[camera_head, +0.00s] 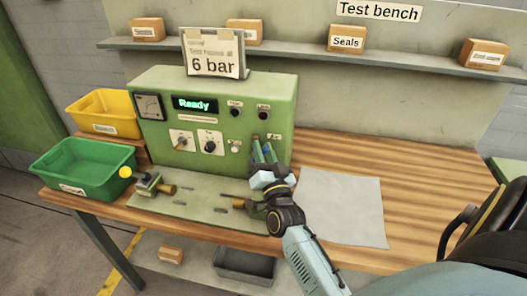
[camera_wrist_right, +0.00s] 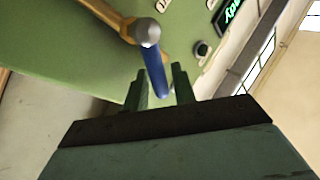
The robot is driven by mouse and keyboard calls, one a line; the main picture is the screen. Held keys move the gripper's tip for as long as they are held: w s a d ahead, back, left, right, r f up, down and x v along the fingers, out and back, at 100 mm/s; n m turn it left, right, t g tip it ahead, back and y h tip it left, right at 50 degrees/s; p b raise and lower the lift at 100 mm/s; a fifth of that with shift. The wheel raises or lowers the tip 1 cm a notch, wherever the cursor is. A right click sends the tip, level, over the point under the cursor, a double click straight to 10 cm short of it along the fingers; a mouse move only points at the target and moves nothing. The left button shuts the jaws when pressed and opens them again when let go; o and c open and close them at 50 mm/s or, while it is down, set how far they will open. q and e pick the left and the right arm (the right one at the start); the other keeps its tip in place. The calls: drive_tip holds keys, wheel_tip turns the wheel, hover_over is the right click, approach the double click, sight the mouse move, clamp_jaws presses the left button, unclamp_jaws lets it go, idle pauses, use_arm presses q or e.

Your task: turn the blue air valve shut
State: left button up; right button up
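The blue air valve lever (camera_wrist_right: 157,72) shows in the right wrist view, hanging from a round metal hub on a brass pipe fitting (camera_wrist_right: 113,17). In the head view the lever (camera_head: 268,151) is small and partly hidden by my right gripper, at the lower right of the green tester's front. My right gripper (camera_head: 262,150) has its two green fingers pointing at the valve. In the wrist view the lever's lower end lies between the fingertips (camera_wrist_right: 161,84), with a visible gap on the right side. The fingers look apart. My left gripper is not in view.
The green tester (camera_head: 215,122) shows "Ready". Green (camera_head: 85,165) and yellow (camera_head: 103,110) bins are at the left. A pale sheet (camera_head: 345,208) lies on the otherwise clear right side of the bench.

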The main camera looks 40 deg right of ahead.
drive_tip(key=shift+o, duration=0.5)
drive_tip(key=shift+s+a+f, duration=0.15)
drive_tip(key=shift+s, duration=0.1)
drive_tip(key=b+v, duration=0.1)
drive_tip(key=v, duration=1.2)
drive_tip(key=shift+c, duration=0.4)
